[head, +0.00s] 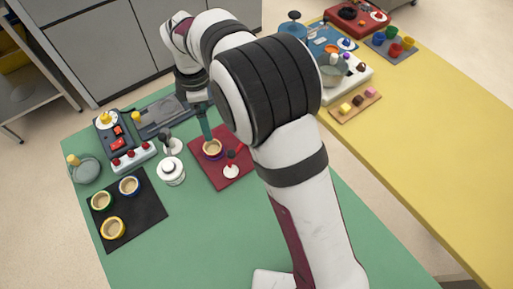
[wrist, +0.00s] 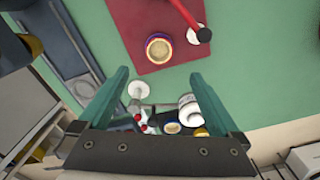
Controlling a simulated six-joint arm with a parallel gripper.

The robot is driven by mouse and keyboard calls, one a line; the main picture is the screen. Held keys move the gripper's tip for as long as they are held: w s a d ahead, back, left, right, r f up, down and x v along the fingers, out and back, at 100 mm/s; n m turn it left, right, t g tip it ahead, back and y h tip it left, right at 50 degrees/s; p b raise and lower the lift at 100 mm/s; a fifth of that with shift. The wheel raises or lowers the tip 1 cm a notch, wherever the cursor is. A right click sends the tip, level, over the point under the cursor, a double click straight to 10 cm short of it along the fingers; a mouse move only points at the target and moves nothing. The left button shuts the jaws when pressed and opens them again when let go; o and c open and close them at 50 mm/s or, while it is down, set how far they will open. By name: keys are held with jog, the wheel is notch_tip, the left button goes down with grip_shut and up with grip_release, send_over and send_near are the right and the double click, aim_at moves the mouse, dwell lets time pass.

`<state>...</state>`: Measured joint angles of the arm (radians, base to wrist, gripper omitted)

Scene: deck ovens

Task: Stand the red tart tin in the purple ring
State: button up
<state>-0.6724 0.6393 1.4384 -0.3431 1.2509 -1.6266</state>
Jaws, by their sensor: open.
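The purple ring (head: 213,154) lies on the red mat (head: 206,177). A round tart tin (head: 212,147) with a tan inside sits within it, apparently upright. In the wrist view the tin (wrist: 158,48) fills the purple ring (wrist: 149,60); its rim is too small to tell if it is red. My gripper (wrist: 161,76) is open, with two teal fingers well apart and nothing between them. In the head view my gripper (head: 207,132) hangs near the tin, and its far finger is hidden. In the wrist view the tin is beyond the fingertips.
A red-handled tool with a white base (head: 231,171) stands on the red mat beside the ring. A black mat (head: 140,212) holds green, blue and yellow round tins. A white lidded pot (head: 172,172) and a button panel (head: 133,158) stand left. The green table's front is clear.

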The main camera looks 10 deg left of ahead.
jog(key=s+d+r+m, duration=0.3)
jog(key=s+d+m, duration=0.1)
jog(key=d+m, duration=0.25)
jog(key=s+d+r+m+y, duration=0.1)
jog(key=s+d+r+m, duration=0.25)
jog(key=d+m, duration=0.35)
jog(key=s+d+r+m, duration=0.3)
jog(key=s+d+m, duration=0.2)
jog(key=d, duration=0.3)
jog(key=s+d+f+m, duration=0.2)
jog(key=s+d+m, duration=0.2)
jog(key=s+m, duration=0.5)
jog(key=shift+s+f+y, duration=0.25)
jog(key=shift+s+y, duration=0.15)
jog(key=shift+s, duration=0.5)
jog(key=shift+m, duration=0.25)
